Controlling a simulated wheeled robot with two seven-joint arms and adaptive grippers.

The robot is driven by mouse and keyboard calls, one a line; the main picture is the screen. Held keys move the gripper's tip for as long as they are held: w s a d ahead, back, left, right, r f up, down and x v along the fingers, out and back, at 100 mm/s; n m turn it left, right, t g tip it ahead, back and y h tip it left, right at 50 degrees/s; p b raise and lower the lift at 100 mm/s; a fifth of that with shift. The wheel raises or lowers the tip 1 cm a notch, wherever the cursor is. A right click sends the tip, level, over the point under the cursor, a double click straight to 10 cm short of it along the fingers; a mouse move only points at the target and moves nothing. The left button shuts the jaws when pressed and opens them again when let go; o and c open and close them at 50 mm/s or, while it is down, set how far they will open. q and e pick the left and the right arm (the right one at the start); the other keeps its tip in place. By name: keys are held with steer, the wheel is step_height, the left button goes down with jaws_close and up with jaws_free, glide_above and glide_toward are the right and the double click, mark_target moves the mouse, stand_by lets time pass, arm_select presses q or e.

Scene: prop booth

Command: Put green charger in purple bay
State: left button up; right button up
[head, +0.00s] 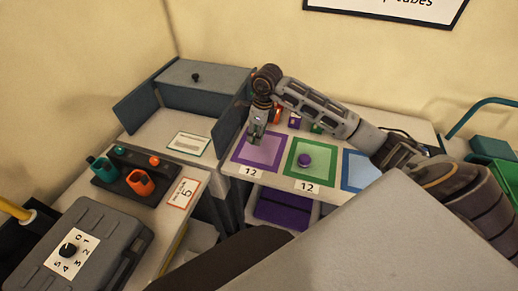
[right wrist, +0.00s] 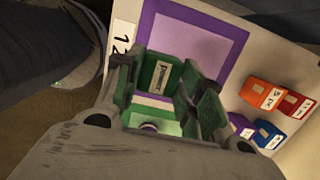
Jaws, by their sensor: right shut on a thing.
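My right gripper (head: 257,137) reaches down over the purple bay (head: 269,168) on the white counter. In the right wrist view the gripper (right wrist: 167,100) is shut on the green charger (right wrist: 160,78), a green block with a pale label and white and purple bands. The charger sits between the two fingers. The purple bay's frame (right wrist: 241,45) shows just beyond it. I cannot tell if the charger touches the counter. My left gripper is not in view.
Orange (right wrist: 260,95), red (right wrist: 293,105), purple (right wrist: 240,126) and blue (right wrist: 267,136) blocks stand near the gripper. A grey case (head: 98,232) is at left.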

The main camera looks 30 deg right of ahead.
steer(key=shift+f, duration=2.9)
steer(key=shift+f, duration=0.1)
steer(key=shift+f+p, duration=0.45)
steer(key=shift+f, duration=1.3)
steer(key=shift+f, duration=0.2)
steer(key=o, duration=1)
steer(key=shift+o, duration=0.2)
steer(key=shift+r, duration=0.2)
steer(key=r, duration=0.4)
steer(key=s+r, duration=0.1)
steer(key=r, duration=0.3)
steer(key=d+r, duration=0.1)
steer(key=r, duration=0.3)
steer(key=shift+s+d+b, duration=0.1)
steer(key=shift+s+b, duration=0.1)
steer(key=shift+b, duration=0.15)
steer(key=shift+f, duration=0.1)
